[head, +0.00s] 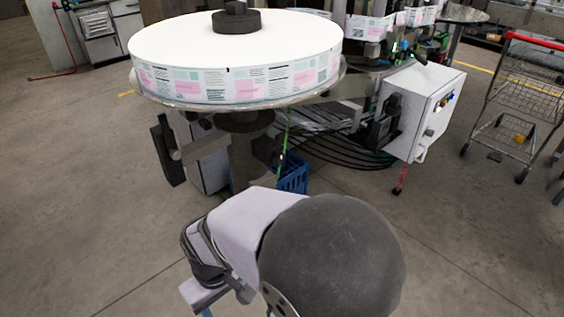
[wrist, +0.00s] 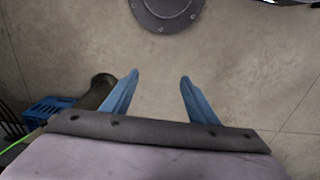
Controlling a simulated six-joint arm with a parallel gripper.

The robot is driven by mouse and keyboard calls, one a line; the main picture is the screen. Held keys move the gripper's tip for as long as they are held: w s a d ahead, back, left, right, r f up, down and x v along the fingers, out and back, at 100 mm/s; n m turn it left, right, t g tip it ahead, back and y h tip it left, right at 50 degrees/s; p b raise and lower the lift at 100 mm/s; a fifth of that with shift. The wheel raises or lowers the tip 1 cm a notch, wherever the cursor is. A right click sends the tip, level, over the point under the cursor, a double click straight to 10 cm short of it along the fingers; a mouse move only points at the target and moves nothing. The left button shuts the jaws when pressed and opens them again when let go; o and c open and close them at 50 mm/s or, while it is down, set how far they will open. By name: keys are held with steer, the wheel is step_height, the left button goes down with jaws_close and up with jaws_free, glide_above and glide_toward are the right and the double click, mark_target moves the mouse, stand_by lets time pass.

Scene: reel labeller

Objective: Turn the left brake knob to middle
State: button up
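The reel labeller carries a large white label reel (head: 235,55) on a round plate. Below the plate at the left is a black bar-shaped handle (head: 167,150) on a short shaft; it stands near upright, slightly tilted. It may be the left brake knob, but I cannot tell for sure. My gripper (wrist: 160,76) is open and empty in the wrist view, its two blue fingers apart above bare floor. In the head view it is mostly hidden behind my arm, low and in front of the machine. No knob shows in the wrist view.
A blue crate (head: 292,174) stands on the floor under the machine. A white control box (head: 415,110) with small knobs is at the right, with black cables beside it. A wire cart (head: 520,95) stands at far right. A round bolted disc (wrist: 167,10) lies beyond the fingers. The front floor is clear.

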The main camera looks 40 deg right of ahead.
mark_target(281, 160)
steer(key=s+d+f+m+g+y+b, duration=0.1)
steer(key=s+d+f+m+g, duration=0.1)
steer(key=s+d+f+m, duration=0.55)
steer(key=s+d+f+m+g+y+b, duration=0.1)
steer(key=s+d+f+m+y, duration=0.1)
steer(key=s+d+f, duration=0.6)
steer(key=w+d+f+n+t+h, duration=0.2)
steer(key=w+d+f+h, duration=0.1)
steer(key=d, duration=0.8)
steer(key=w+d+f+n+t+h, duration=0.1)
steer(key=w+d+f+n+h, duration=0.2)
steer(key=d, duration=0.9)
steer(key=w+d+r+n+t+h, duration=0.1)
steer(key=w+d+r+n+t, duration=0.35)
steer(key=w, duration=0.35)
steer(key=w+d+r+n+t+h, duration=0.1)
steer(key=w+d+r+n+t, duration=0.25)
steer(key=w+d, duration=0.4)
steer(key=w+a+r+n+t+y, duration=0.3)
steer(key=w+a+r+n+t, duration=0.3)
steer(key=r, duration=0.3)
steer(key=w+a+r+n+t+y, duration=0.2)
steer(key=w+a+r+n+t, duration=0.25)
steer(key=r+n, duration=0.4)
steer(key=shift+g, duration=0.25)
steer(key=shift+w+f+p, duration=0.15)
steer(key=shift+w, duration=1.85)
steer(key=shift+w+f+p, duration=0.15)
steer(key=shift+w, duration=1.8)
